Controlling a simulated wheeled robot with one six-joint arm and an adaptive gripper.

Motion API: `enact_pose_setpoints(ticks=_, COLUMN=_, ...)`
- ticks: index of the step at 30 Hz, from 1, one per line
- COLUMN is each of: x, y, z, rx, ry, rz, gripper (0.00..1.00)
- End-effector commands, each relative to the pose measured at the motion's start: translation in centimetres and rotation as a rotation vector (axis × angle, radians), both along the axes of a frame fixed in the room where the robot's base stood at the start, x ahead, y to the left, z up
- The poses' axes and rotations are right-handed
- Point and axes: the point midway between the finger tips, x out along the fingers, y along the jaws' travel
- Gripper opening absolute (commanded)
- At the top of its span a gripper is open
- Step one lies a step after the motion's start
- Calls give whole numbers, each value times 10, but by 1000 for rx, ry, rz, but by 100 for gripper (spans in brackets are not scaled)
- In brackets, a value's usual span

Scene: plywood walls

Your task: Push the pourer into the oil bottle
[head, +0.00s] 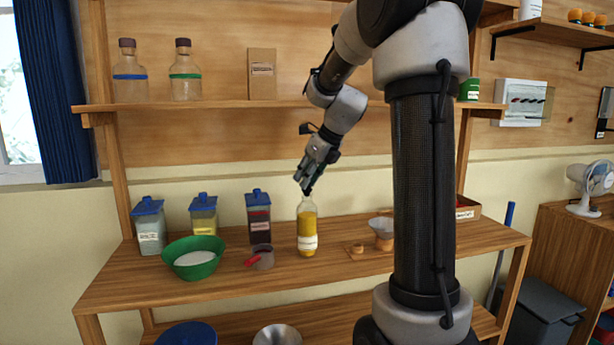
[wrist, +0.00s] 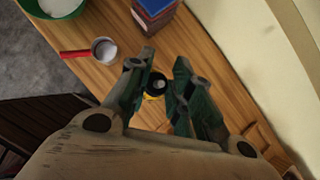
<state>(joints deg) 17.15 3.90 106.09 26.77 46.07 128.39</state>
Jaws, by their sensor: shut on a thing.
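The oil bottle (head: 307,232), clear with yellow oil and a pale label, stands upright on the wooden counter. My gripper (head: 308,188) is directly above its mouth, pointing down and slightly tilted. In the wrist view my gripper (wrist: 158,88) is shut on the pourer (wrist: 158,85), a small dark round piece with a grey top between the fingertips. A bit of yellow from the oil bottle (wrist: 150,98) shows just below it. The fingers hide most of the pourer and the bottle neck, so I cannot tell how far the pourer sits in the mouth.
Left of the bottle are a measuring cup (head: 263,257) with a red handle, a green bowl (head: 194,270) and a blue-lidded dark container (head: 258,216). To the right are a small wooden piece (head: 357,248) and a metal funnel (head: 381,225). A shelf (head: 220,104) runs above.

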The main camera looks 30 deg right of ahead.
Motion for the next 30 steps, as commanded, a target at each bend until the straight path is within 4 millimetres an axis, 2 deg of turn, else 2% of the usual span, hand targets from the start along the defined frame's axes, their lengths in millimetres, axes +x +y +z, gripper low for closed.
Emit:
enact_pose_setpoints(ticks=10, x=0, y=0, z=0, rx=0, ry=0, rz=0, gripper=9)
enact_pose_setpoints(ticks=11, x=0, y=0, z=0, rx=0, ry=0, rz=0, gripper=27)
enact_pose_setpoints(ticks=14, x=0, y=0, z=0, rx=0, ry=0, rz=0, gripper=45)
enact_pose_setpoints(ticks=21, x=0, y=0, z=0, rx=0, ry=0, rz=0, gripper=47)
enact_pose_setpoints(ticks=25, x=0, y=0, z=0, rx=0, ry=0, rz=0, gripper=68)
enact_pose_setpoints(ticks=30, x=0, y=0, z=0, rx=0, ry=0, rz=0, gripper=68)
